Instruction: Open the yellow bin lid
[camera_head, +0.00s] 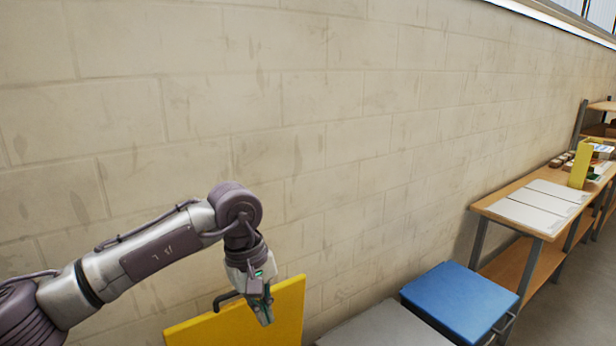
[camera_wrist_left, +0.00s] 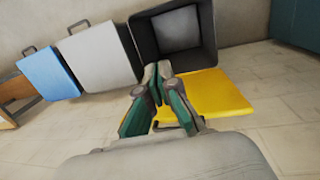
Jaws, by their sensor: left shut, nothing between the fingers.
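The yellow lid (camera_head: 275,305) stands raised and tilted near the wall at the bottom of the head view, cut off by the frame edge. In the left wrist view the yellow lid (camera_wrist_left: 218,92) shows beside the uncovered dark opening of its bin (camera_wrist_left: 143,38). A dark handle (camera_head: 222,300) shows at the lid's left part. My left gripper (camera_head: 265,316) is shut and empty, in front of the lid in the head view. In the left wrist view its fingers (camera_wrist_left: 157,78) meet between the opening and the lid; contact with the lid is unclear. My right gripper is not in view.
A grey-lidded bin (camera_head: 385,328) and a blue-lidded bin (camera_head: 460,298) stand to the right, both closed. Beyond them a wooden workbench (camera_head: 545,210) carries white sheets and a yellow upright piece. A block wall (camera_head: 350,130) runs behind everything. Floor is clear at the far right.

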